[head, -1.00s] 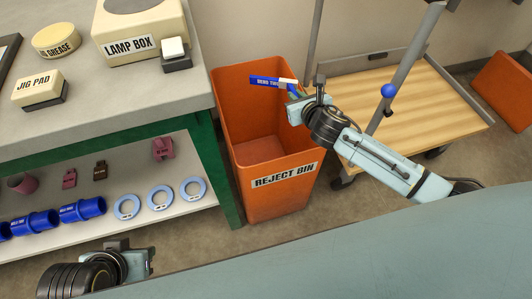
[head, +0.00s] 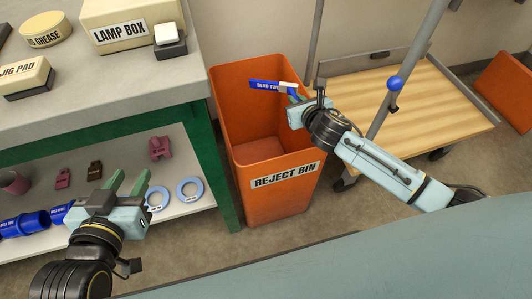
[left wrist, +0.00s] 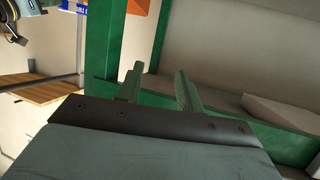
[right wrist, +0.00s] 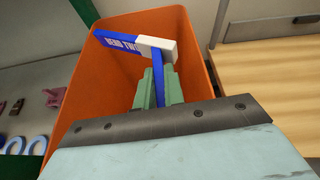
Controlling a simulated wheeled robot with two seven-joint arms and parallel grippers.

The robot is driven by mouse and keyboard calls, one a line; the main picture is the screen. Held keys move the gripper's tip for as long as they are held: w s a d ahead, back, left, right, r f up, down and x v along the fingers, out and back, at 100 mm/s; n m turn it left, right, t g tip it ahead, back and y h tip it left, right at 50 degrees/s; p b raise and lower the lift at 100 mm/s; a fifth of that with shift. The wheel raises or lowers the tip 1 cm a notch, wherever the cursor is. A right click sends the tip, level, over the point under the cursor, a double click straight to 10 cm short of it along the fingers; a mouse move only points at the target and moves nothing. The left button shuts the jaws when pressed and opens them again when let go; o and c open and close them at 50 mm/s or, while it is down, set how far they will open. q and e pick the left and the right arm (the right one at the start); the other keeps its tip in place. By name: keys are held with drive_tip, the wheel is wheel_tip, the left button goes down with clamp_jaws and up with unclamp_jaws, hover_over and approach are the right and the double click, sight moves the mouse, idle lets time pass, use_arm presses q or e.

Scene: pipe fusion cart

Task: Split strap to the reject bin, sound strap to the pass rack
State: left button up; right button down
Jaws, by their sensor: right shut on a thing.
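The blue strap, labelled "BEND TWO" with a pale block at its bend (right wrist: 155,44), is held by my right gripper (head: 292,97). In the head view the strap (head: 264,84) is over the opening of the orange reject bin (head: 285,182). In the right wrist view the fingers close on the blue stem and the bin's inside shows below. Whether the strap is split cannot be told. My left gripper (head: 128,184) is open and empty in front of the bench's lower shelf, its two green fingers apart. No pass rack can be made out.
The grey bench (head: 130,80) carries a lamp box (head: 118,22), jig pad and grease tin. Its shelf holds blue pipes, pale blue rings (head: 189,190) and small clamps. A wooden-topped cart (head: 420,110) stands right of the bin. A green bench leg (head: 222,180) is beside the bin.

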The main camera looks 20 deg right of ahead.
use_arm(q)
drive_tip(key=shift+w+d+r+t, duration=0.2)
drive_tip(key=shift+r+t, duration=0.2)
drive_tip(key=shift+r, duration=0.15)
drive_tip(key=shift+w+d+r+t, duration=0.2)
drive_tip(key=shift+r+t, duration=0.2)
drive_tip(key=shift+r, duration=0.15)
use_arm(e)
drive_tip(key=shift+f, duration=0.2)
